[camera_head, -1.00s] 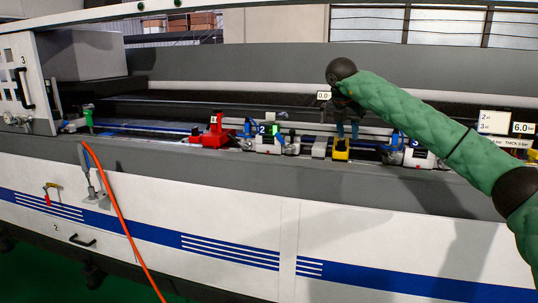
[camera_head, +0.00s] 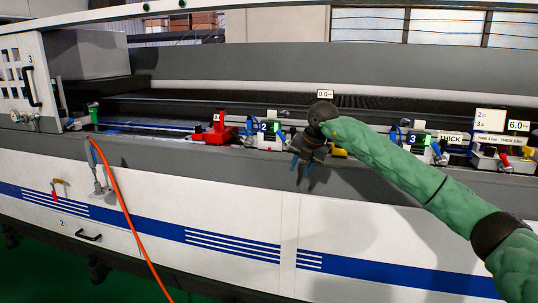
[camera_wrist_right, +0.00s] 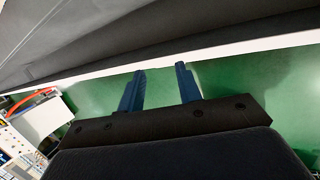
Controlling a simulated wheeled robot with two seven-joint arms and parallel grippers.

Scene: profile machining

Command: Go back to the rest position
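My right gripper (camera_head: 301,172) hangs in front of the machine's dark front ledge in the head view, at the end of my green-sleeved right arm. Its two blue fingers point down and are apart, with nothing between them. In the right wrist view the open fingers (camera_wrist_right: 160,88) show over the green floor (camera_wrist_right: 235,95), with the white machine edge (camera_wrist_right: 200,52) beyond them. My left gripper is not in view.
The long machine (camera_head: 230,215) fills the front. On its bed sit a red block (camera_head: 217,132), clamp number 2 (camera_head: 265,130) and clamp number 3 (camera_head: 418,143). An orange hose (camera_head: 120,215) hangs at the left. Free space lies before the white front panel.

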